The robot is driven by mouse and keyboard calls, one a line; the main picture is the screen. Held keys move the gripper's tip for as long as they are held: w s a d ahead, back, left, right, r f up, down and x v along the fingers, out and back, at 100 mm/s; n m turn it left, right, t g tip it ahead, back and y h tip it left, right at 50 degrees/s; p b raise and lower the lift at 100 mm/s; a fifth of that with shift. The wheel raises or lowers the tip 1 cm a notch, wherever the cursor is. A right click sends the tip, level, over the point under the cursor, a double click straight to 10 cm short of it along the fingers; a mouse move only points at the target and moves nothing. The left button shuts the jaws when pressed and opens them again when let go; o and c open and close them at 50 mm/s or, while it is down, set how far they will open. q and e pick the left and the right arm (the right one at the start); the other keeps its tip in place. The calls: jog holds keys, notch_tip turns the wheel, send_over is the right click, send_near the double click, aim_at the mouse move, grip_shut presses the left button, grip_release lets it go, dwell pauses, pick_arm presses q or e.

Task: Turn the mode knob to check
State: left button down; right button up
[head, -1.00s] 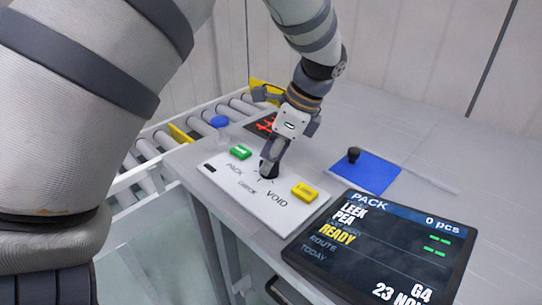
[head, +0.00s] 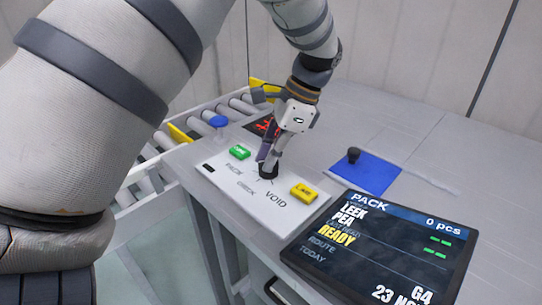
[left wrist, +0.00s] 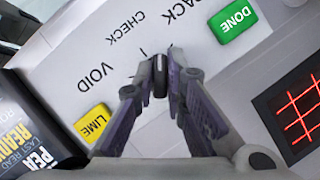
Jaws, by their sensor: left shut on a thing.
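The mode knob (head: 268,173) is a small black knob on a white panel (head: 229,189) marked PACK, CHECK and VOID. My left gripper (head: 267,166) points down at the panel and is shut on the knob. In the left wrist view the knob (left wrist: 160,76) sits between the two fingertips (left wrist: 161,80), with the CHECK label just beyond. The fingers cover much of the knob, so I cannot tell which label it points to. The screen (head: 378,250) reads PACK at its top. My right gripper is not in view.
A green DONE button (head: 240,152) and a yellow LIME button (head: 304,193) flank the knob on the panel. A red-lit scanner window (left wrist: 300,108) lies close by. A blue mat (head: 366,174) with a black-handled item (head: 354,155) lies to the right. Rollers (head: 150,183) run behind left.

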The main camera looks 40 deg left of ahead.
pick_arm(q)
jog(key=n+h, duration=0.1)
jog(key=n, duration=0.2)
jog(key=shift+n+g, duration=0.3)
jog(key=shift+a+n+h, duration=0.1)
jog(key=shift+n+h, duration=0.6)
jog(key=shift+n, duration=1.1)
jog(key=c, duration=1.6)
grip_release()
jog(key=shift+c, duration=0.2)
jog(key=shift+g, duration=0.3)
jog(key=v, duration=1.2)
